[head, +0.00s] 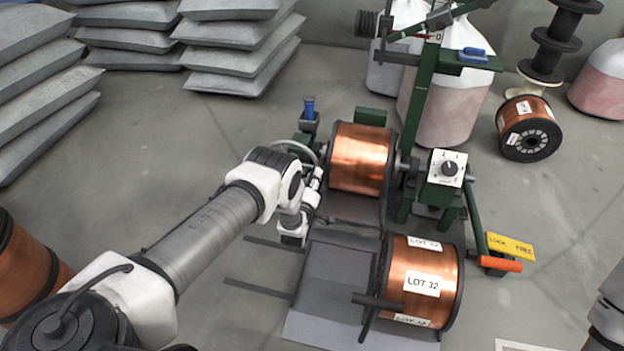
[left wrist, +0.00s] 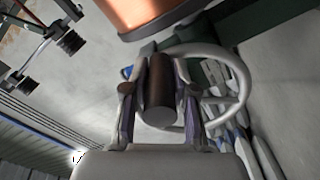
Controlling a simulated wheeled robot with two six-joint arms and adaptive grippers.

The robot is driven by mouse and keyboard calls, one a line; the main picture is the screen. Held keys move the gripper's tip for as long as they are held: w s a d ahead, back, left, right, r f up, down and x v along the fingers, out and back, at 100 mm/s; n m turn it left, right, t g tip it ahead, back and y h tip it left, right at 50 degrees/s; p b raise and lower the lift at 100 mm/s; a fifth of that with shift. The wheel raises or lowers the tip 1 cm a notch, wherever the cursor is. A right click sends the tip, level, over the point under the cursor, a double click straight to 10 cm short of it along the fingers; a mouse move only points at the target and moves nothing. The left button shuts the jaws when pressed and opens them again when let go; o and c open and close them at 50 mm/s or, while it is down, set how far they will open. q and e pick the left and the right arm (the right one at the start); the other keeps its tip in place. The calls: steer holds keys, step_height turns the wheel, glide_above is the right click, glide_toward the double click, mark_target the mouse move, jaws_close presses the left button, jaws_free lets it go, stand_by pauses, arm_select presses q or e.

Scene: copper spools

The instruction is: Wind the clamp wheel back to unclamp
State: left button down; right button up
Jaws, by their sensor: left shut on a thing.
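The clamp wheel (head: 293,146) is a pale ring at the left end of the green winding stand, beside the mounted copper spool (head: 360,158). In the left wrist view the wheel's rim (left wrist: 243,85) curves to the right of my fingers, and a dark cylindrical handle (left wrist: 158,92) stands between them. My left gripper (head: 316,180) is at the wheel, shut on that handle; its fingers (left wrist: 157,105) flank it on both sides. My arm and gripper hide part of the wheel in the head view. My right gripper is not in view.
A LOT 32 spool (head: 440,280) rests on a grey plate (head: 335,278) in front of the stand. A dial box (head: 447,168) and an orange-handled lever (head: 500,264) are at right. Stacked grey bags (head: 240,45) stand behind; the floor at left centre is clear.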

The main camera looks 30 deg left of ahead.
mark_target(288, 143)
arm_select(q)
steer(key=r+n, duration=0.1)
steer(key=r+n+p, duration=0.1)
steer(key=n, duration=0.1)
steer(key=r+n+p, duration=0.1)
steer(key=r, duration=0.1)
steer(key=shift+a+n, duration=0.3)
steer(key=r+n, duration=0.1)
steer(key=a+n+p, duration=0.1)
steer(key=n, duration=0.1)
steer(key=a+r+n+p, duration=0.1)
steer(key=shift+s+r+n, duration=0.25)
steer(key=shift+r+n, duration=0.05)
steer(key=n, duration=0.1)
steer(key=a+r+n+p, duration=0.1)
steer(key=shift+s+a+n, duration=0.2)
steer(key=shift+a+n, duration=0.05)
steer(key=shift+n, duration=0.15)
steer(key=n, duration=0.1)
steer(key=a+n, duration=0.1)
steer(key=a+r+n, duration=0.1)
steer(key=shift+s+a, duration=0.2)
steer(key=shift+s, duration=0.1)
steer(key=shift+s+a, duration=0.2)
steer(key=shift+a, duration=0.85)
steer(key=c, duration=0.9)
jaws_free()
steer(key=shift+s, duration=0.1)
